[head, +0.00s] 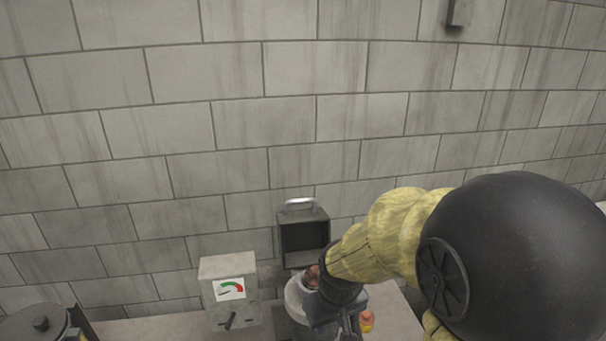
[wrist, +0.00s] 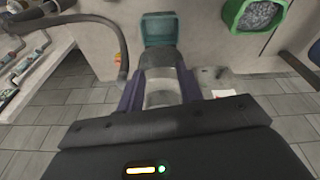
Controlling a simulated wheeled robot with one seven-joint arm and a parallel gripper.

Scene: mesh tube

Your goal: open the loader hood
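The loader hood (head: 304,235) is a dark, hollow square box with a silver handle (head: 300,203) on top. It stands upright with its open side facing me, raised at the back of a round grey loader body (head: 297,300). In the wrist view the hood looks teal (wrist: 160,30), at the top centre. My gripper (head: 348,325) is in front of the loader, low and to the right of the hood, apart from the handle. In the wrist view its two purple fingers (wrist: 160,92) are spread, with the pale round loader body showing between them. My arm hides part of the loader.
A grey box with a red-green gauge (head: 229,289) stands left of the loader. A dark round lidded vessel (head: 38,324) is at lower left. A small orange-red object (head: 367,321) is right of my gripper. A green-rimmed container (wrist: 254,14) and a hose (wrist: 122,45) flank the hood.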

